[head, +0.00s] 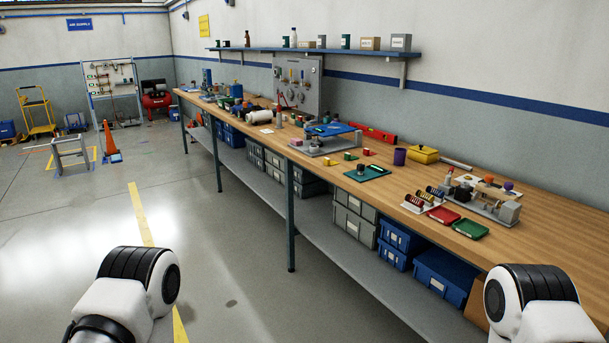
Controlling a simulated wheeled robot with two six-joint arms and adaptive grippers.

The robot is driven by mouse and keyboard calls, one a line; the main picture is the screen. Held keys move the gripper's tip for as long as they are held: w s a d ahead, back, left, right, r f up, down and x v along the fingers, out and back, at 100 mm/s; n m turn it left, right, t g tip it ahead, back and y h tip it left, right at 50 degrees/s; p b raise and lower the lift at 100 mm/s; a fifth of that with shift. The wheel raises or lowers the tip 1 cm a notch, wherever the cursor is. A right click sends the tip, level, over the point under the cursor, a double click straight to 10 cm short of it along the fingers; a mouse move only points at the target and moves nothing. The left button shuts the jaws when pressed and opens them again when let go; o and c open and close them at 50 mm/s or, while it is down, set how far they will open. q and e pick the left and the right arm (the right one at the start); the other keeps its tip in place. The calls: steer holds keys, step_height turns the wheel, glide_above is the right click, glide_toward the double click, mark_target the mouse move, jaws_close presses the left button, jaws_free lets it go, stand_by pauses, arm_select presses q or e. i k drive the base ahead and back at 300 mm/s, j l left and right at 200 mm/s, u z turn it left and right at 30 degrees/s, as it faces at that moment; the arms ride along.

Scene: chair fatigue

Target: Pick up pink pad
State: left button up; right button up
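The long wooden workbench (560,232) bears many small objects, several too small to tell. A rig with a blue plate (333,129) stands on a grey base at mid-bench. A small red block (366,152) lies to its right. My arms show only as white and black links at the bottom left and bottom right corners. Neither gripper is in the picture.
A green mat (367,172), a purple cup (400,156), a yellow box (424,154), a red tray (443,215) and a green tray (469,229) are on the bench. Blue bins (443,277) stand below.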

mark_target(296, 142)
steer(key=i+j+u, duration=0.35)
steer(key=i, duration=0.45)
steer(key=i+u, duration=0.35)
steer(key=i, duration=0.45)
